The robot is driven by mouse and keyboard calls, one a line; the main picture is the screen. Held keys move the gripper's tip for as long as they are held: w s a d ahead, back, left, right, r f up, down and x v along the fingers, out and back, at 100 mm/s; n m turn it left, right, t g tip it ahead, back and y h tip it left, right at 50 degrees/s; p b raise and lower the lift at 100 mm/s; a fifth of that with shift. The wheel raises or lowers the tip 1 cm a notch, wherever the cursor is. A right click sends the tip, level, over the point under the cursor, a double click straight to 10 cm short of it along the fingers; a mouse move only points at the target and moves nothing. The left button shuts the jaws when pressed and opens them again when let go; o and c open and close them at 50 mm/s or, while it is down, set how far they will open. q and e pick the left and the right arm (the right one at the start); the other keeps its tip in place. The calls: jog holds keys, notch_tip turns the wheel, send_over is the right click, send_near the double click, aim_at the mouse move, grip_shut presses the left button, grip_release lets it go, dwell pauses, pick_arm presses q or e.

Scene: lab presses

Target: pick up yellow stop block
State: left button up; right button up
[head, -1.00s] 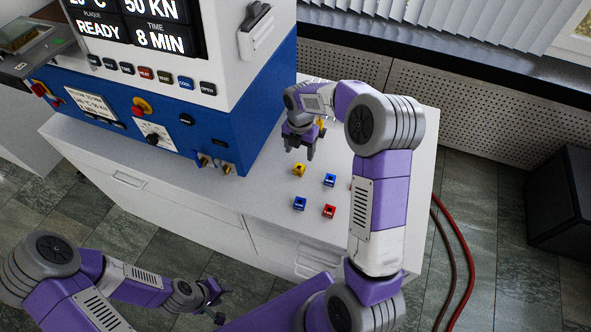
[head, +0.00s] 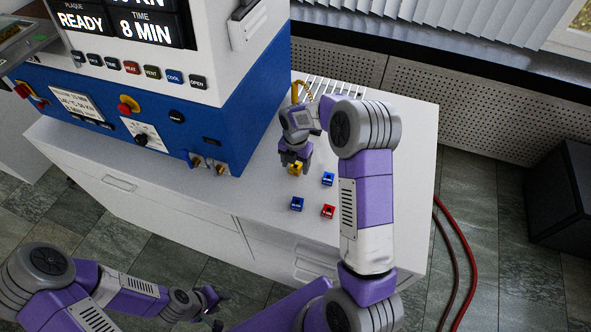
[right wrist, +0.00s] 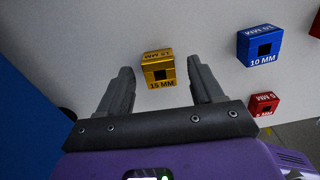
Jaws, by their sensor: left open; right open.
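The yellow stop block (head: 296,169) sits on the white bench top, partly hidden by my right gripper in the head view. In the right wrist view the yellow stop block (right wrist: 158,68), marked 15 MM, lies between the two open fingers, near their tips, with a gap on each side. My right gripper (head: 294,163) is open over the block; it also shows in the right wrist view (right wrist: 160,75). My left gripper (head: 222,306) is open and empty, low in front of the bench.
Blue blocks (head: 328,179) (head: 297,204) and a red block (head: 328,211) stand near the yellow one. The blue press (head: 215,135) rises to the left. A white rack (head: 335,86) and a yellow object (head: 300,92) are behind the right arm.

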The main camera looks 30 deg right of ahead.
jog(key=c, duration=1.1)
jog(key=shift+c, duration=0.3)
jog(key=shift+r, duration=0.15)
